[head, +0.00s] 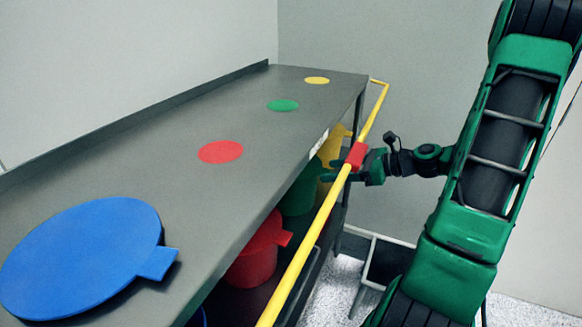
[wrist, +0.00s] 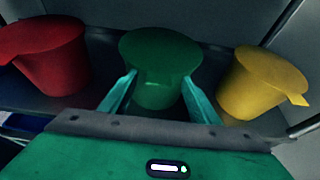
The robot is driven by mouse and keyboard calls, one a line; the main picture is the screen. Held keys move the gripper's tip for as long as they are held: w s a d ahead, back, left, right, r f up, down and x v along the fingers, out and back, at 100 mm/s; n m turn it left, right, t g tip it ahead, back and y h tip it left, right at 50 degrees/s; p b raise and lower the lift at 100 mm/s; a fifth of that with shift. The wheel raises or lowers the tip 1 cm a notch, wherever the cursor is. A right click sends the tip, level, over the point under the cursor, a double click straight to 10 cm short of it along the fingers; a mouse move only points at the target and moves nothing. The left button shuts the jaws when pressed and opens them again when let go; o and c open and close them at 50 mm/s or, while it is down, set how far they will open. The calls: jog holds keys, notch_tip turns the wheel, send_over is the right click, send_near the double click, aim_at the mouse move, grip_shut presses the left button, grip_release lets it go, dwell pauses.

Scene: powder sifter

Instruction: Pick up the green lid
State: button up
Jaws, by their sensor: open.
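The green lid (wrist: 160,48) sits on top of the green bucket (wrist: 155,95), with its tab at the front facing my gripper. In the head view the green bucket (head: 299,192) shows under the bench top, and its lid cannot be made out clearly. My gripper (wrist: 160,82) is open and empty. Its two teal fingers reach to either side of the tab and the bucket's front, and I cannot tell whether they touch. In the head view my gripper (head: 330,178) is at the bench's right side, beyond the yellow rail.
A red lidded bucket (wrist: 52,58) stands left of the green one, and a yellow one (wrist: 258,85) stands right. The yellow rail (head: 320,210) runs along the bench (head: 215,190). On its top lie a blue lid (head: 80,255) and red, green and yellow discs.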

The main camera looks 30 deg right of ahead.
jog(key=shift+w+a+f, duration=0.3)
jog(key=shift+w+a, duration=0.1)
jog(key=shift+w, duration=0.1)
jog(key=shift+c, duration=0.7)
jog(key=c, duration=1)
